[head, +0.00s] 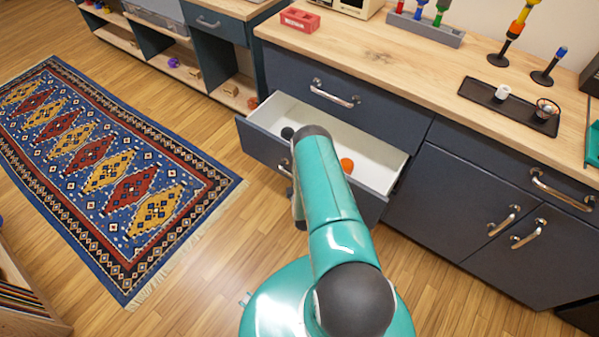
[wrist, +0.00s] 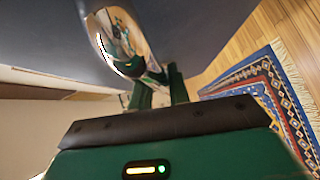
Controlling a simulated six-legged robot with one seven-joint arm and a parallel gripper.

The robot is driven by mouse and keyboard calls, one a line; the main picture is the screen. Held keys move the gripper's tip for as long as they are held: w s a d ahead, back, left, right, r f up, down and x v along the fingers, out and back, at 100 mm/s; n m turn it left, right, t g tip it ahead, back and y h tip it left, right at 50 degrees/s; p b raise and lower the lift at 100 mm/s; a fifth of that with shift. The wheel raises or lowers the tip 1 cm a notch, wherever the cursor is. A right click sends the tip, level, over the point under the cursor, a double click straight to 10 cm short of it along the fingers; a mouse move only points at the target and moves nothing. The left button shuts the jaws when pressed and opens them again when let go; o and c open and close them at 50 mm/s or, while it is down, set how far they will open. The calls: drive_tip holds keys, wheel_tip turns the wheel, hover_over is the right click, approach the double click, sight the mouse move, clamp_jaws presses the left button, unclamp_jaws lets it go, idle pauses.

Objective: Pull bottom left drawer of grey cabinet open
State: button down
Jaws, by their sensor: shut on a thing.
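The bottom left drawer (head: 258,143) of the dark blue-grey cabinet (head: 465,190) stands well out in the head view, its white inside showing. An orange round thing (head: 347,165) and a dark round thing (head: 287,132) lie in it. My arm crosses in front of the drawer and hides part of its front and most of my gripper. In the wrist view my gripper (wrist: 152,90) has its green fingers shut on the shiny drawer handle (wrist: 120,42). The handle's left end (head: 283,168) also shows in the head view beside my arm.
The shut upper drawer (head: 330,100) is above the open one. Doors with handles are to the right. The countertop (head: 385,55) holds a red box (head: 300,19) and a black tray (head: 510,105). Wooden floor and a patterned rug (head: 110,170) lie left.

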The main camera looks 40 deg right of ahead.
drive_tip(key=s+a, duration=0.2)
drive_tip(key=a, duration=0.4)
drive_tip(key=shift+s+a, duration=0.15)
drive_tip(key=shift+a, duration=0.2)
drive_tip(key=shift+r, duration=0.1)
drive_tip(key=c, duration=1.3)
unclamp_jaws()
drive_tip(key=shift+s, duration=0.15)
drive_tip(key=v, duration=1.3)
drive_tip(key=shift+s+a, duration=0.15)
drive_tip(key=shift+s, duration=0.15)
